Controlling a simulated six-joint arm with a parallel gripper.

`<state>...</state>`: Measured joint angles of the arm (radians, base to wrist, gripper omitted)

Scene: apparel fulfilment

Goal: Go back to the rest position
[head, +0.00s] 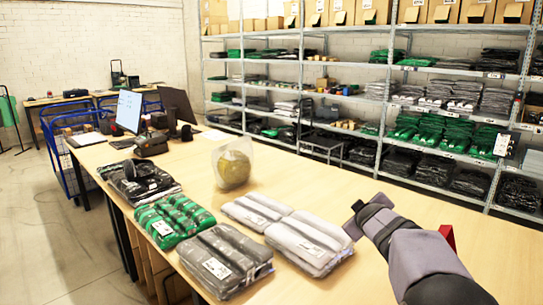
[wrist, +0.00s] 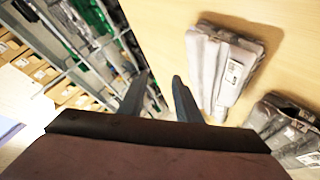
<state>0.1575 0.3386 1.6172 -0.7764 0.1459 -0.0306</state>
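My gripper (head: 353,217) hangs above the right part of the wooden table (head: 440,215), to the right of the light grey bagged garments (head: 305,242). In the wrist view its two fingers (wrist: 160,80) stand apart with nothing between them. The wrist view also shows a grey bagged garment (wrist: 222,65) on the table to the right of the fingers, and a darker one (wrist: 285,130) at the lower right.
Green bagged garments (head: 175,220), dark ones (head: 228,258) and a clear bag with a yellowish round thing (head: 234,168) lie on the table. A monitor (head: 130,112) stands at the far end. Stocked metal shelves (head: 380,125) line the back.

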